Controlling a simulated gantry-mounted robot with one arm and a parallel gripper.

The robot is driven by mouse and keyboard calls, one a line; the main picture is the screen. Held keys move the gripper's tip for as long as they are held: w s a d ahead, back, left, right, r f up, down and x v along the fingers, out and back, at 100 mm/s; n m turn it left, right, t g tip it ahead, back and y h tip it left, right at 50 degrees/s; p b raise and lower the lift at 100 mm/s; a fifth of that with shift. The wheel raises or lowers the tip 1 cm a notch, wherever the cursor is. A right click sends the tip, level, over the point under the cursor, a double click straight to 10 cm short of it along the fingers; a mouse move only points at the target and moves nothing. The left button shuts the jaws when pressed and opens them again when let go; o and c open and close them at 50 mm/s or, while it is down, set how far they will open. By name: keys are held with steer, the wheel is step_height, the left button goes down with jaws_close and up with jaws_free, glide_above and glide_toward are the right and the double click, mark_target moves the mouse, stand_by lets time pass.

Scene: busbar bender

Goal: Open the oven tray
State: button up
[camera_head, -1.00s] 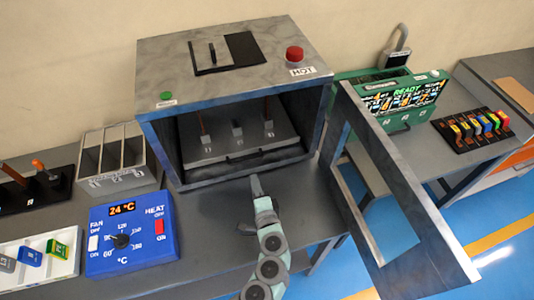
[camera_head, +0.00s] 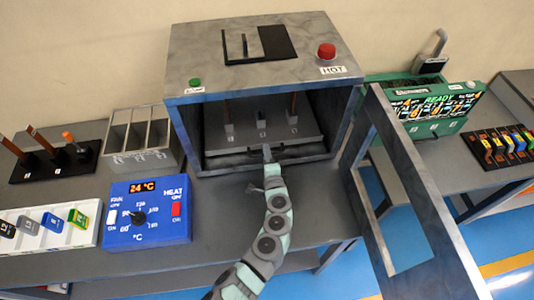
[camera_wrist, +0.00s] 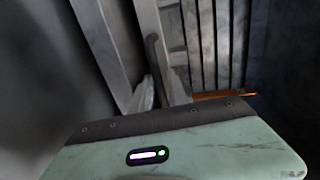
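The oven tray (camera_head: 285,137) is a grey plate inside the oven (camera_head: 262,80), with a dark handle along its front edge. The oven door (camera_head: 415,190) stands open to the right. My gripper (camera_head: 267,153) is at the front of the tray, at the handle. In the wrist view the dark handle bar (camera_wrist: 154,60) runs down between my gripper's two pale fingers (camera_wrist: 162,92). The fingers are close to the bar on both sides; whether they press on it is not clear.
Several upright slots and copper strips stand on the tray. A blue control box (camera_head: 147,212) reading 24 °C and a grey divided bin (camera_head: 140,138) are to the left. The green READY unit (camera_head: 430,108) is behind the door. Bench space before the oven is clear apart from my arm.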

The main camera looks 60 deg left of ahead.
steer(key=shift+c, duration=0.4)
jaws_close()
steer(key=shift+w, duration=0.1)
stand_by(1.0)
